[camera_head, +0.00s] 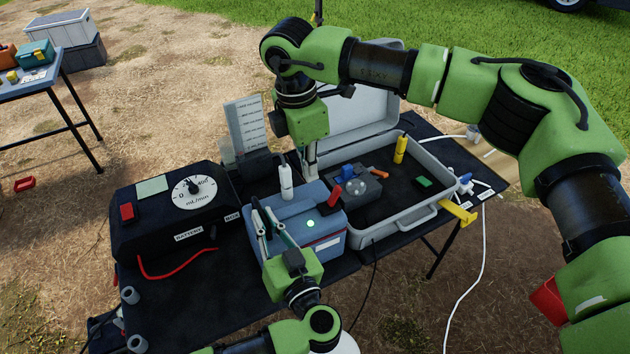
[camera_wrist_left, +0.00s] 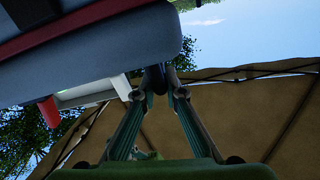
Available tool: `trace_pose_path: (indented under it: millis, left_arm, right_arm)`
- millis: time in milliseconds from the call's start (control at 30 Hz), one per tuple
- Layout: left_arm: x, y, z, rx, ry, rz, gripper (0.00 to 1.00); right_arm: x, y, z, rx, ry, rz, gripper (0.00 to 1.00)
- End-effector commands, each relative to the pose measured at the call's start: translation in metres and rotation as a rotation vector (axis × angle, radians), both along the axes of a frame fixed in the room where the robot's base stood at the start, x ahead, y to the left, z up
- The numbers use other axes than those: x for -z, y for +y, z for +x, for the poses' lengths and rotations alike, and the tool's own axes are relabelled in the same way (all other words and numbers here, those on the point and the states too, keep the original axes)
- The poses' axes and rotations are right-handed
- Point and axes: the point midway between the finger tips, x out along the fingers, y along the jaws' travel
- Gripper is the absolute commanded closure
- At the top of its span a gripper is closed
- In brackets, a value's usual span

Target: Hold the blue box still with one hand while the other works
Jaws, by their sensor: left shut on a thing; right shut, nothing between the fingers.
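The blue box (camera_head: 326,243) sits on the dark table mat, with a lit green button (camera_head: 310,223) on top. It also shows close up in the left wrist view (camera_wrist_left: 110,45). My left gripper (camera_head: 262,212) reaches in from the front over the box's left side. Its fingertips (camera_wrist_left: 160,80) are shut on a dark part at the box's edge; which part is unclear. My right gripper (camera_head: 309,170) hangs from above behind the box, shut and empty, its fingers pointing down by the open case's left side.
The open grey case (camera_head: 420,217) on the right holds a clear dome, yellow and red pieces. A black flow meter (camera_head: 150,222) stands left. A white cylinder (camera_head: 286,182) stands upright behind the box. A red cable (camera_head: 175,272) lies on the mat.

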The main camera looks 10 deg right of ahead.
Motion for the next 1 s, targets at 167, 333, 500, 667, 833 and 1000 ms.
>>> trace_pose_path:
  millis: [167, 333, 500, 667, 833, 1000]
  left_arm:
    - [0.001, 0.001, 0.0, -0.003, 0.003, 0.002, 1.0]
    - [0.001, 0.001, 0.0, -0.001, 0.003, 0.002, 1.0]
    - [0.001, 0.001, 0.0, -0.001, 0.003, 0.002, 1.0]
    - [0.001, 0.001, 0.0, -0.001, 0.003, 0.002, 1.0]
    - [0.001, 0.0, 0.0, -0.001, 0.002, 0.001, 1.0]
    - [0.001, 0.0, 0.0, -0.001, 0.002, 0.001, 0.7]
  right_arm:
    - [-0.036, -0.006, 0.002, 0.001, -0.001, 0.0, 1.0]
    - [-0.056, -0.009, 0.003, -0.001, 0.001, 0.001, 1.0]
    - [-0.061, -0.01, 0.003, -0.001, 0.003, 0.0, 1.0]
    - [-0.061, -0.01, 0.003, -0.001, 0.003, 0.0, 1.0]
    - [-0.061, -0.01, 0.003, -0.001, 0.002, 0.0, 1.0]
    - [-0.061, -0.01, 0.003, -0.002, 0.002, 0.0, 1.0]
